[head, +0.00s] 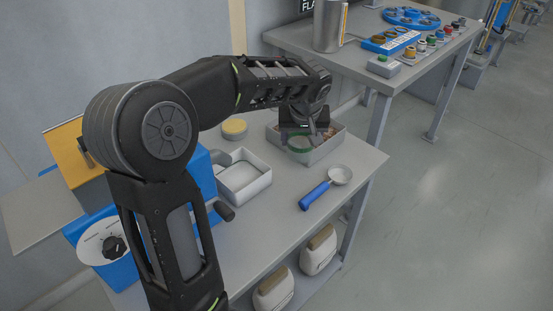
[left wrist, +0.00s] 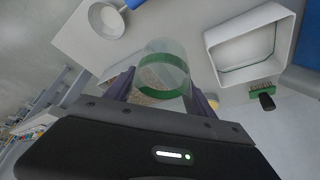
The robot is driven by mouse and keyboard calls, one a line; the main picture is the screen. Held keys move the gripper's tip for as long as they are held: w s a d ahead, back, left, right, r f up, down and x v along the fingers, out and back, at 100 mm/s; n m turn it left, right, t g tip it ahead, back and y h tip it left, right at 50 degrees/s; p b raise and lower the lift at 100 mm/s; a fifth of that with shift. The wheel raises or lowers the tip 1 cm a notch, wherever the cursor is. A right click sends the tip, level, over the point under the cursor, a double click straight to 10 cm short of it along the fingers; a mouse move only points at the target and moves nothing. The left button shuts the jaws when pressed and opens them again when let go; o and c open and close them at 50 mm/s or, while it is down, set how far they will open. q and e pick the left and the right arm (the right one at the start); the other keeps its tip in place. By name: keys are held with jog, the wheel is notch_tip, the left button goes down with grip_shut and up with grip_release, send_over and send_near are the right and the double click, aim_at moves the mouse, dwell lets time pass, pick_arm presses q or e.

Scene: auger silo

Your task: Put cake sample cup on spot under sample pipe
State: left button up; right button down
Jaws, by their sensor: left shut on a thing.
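My left gripper (head: 303,133) reaches over the far part of the grey bench. It is shut on the sample cup (head: 298,144), a clear cup with a green band. In the left wrist view the cup (left wrist: 163,68) sits between the two fingers of my left gripper (left wrist: 162,95), with brown granular material showing inside it. In the head view the cup appears in front of a grey tray (head: 334,148); whether it touches the tray is unclear. I cannot make out the sample pipe or the spot under it. My right gripper is not in view.
A white open box (head: 262,181) and a blue-handled scoop (head: 314,195) lie on the bench. A round yellow-topped thing (head: 234,127) stands behind them. A blue machine with a dial (head: 103,243) is at left. A second table (head: 405,72) stands beyond, with floor between.

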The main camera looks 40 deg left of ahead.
aim_at(300, 153)
pick_arm(q)
jog(key=shift+f, duration=2.5)
jog(key=shift+f+b, duration=0.3)
jog(key=shift+f, duration=2.2)
jog(key=shift+f, duration=0.1)
jog(key=shift+f+b, duration=0.1)
jog(key=shift+b, duration=0.2)
jog(key=o, duration=1.4)
